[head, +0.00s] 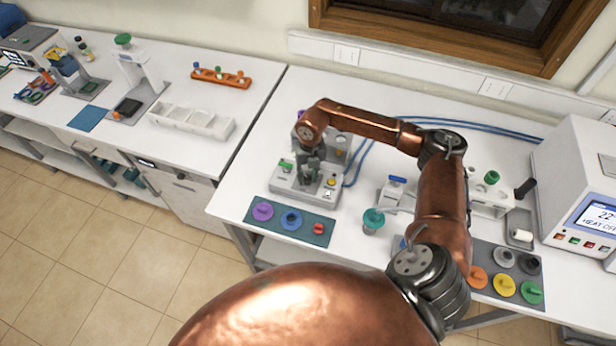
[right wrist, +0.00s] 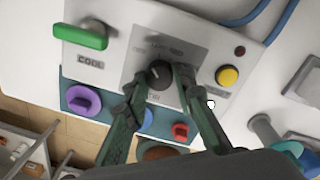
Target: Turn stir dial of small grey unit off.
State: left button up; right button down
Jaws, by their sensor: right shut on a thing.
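The small grey unit (head: 290,193) stands on the white bench. In the right wrist view its front panel (right wrist: 110,62) shows a green handle (right wrist: 80,36) labelled COOL, a yellow button (right wrist: 228,76) and a dark round stir dial (right wrist: 159,72) with a pale pointer mark. My right gripper (head: 310,174) is over the unit's panel. In the right wrist view the right gripper's fingers (right wrist: 160,78) are closed around the stir dial, one on each side. The fingers hide part of the dial's label. My left gripper is not in view.
A dark mat (head: 262,222) with purple, blue and red lids lies in front of the unit. A teal-topped jar (head: 373,220) stands to the right. Blue hoses (head: 480,127) run behind. A large white instrument (head: 580,180) stands at far right.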

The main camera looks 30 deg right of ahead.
jog(key=shift+w+f, duration=0.1)
jog(key=shift+d+n+b, duration=0.1)
jog(key=shift+n+b, duration=0.35)
jog(key=shift+n, duration=0.05)
jog(key=n+b, duration=0.2)
jog(key=n, duration=0.1)
jog(key=shift+b, duration=0.3)
jog(key=shift+n+b, duration=0.45)
jog(key=shift+n, duration=0.25)
jog(key=shift+n+b, duration=0.5)
jog(key=shift+n, duration=0.3)
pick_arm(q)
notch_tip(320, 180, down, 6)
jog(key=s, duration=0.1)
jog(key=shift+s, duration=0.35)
pick_arm(e)
jog(key=shift+n, duration=0.3)
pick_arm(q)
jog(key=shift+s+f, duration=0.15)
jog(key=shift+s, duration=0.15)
pick_arm(e)
jog(key=c, duration=1.6)
grip_release()
